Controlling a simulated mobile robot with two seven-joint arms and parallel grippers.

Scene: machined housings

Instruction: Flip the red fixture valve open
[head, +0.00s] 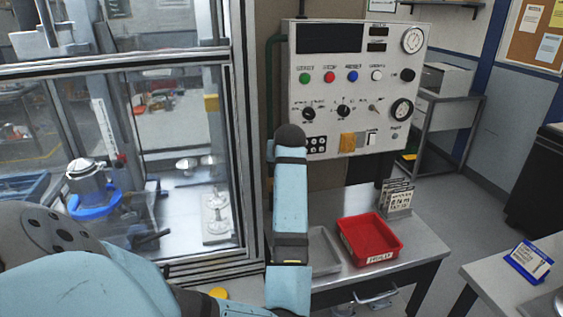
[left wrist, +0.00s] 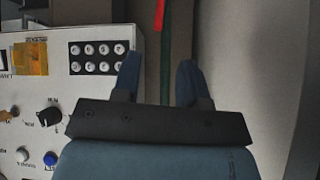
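In the left wrist view, a red piece (left wrist: 159,15), likely the valve's handle, shows at the top edge on a thin green pipe (left wrist: 166,60). Only part of it is in frame. My left gripper (left wrist: 158,72) has its two blue fingers apart, with nothing held between them. The pipe appears beyond the gap between the fingers; the distance is hard to tell. In the head view, the green pipe (head: 270,75) runs beside the control panel, and my raised left forearm hides its lower part. The red piece and the left fingertips are hidden there. My right gripper is not in view.
The control panel (head: 355,60) with knobs and buttons is right beside the pipe; it also shows in the left wrist view (left wrist: 70,100). A framed glass enclosure (head: 250,150) stands to the left. A red tray (head: 345,240) and a grey tray (head: 322,250) sit on the bench below.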

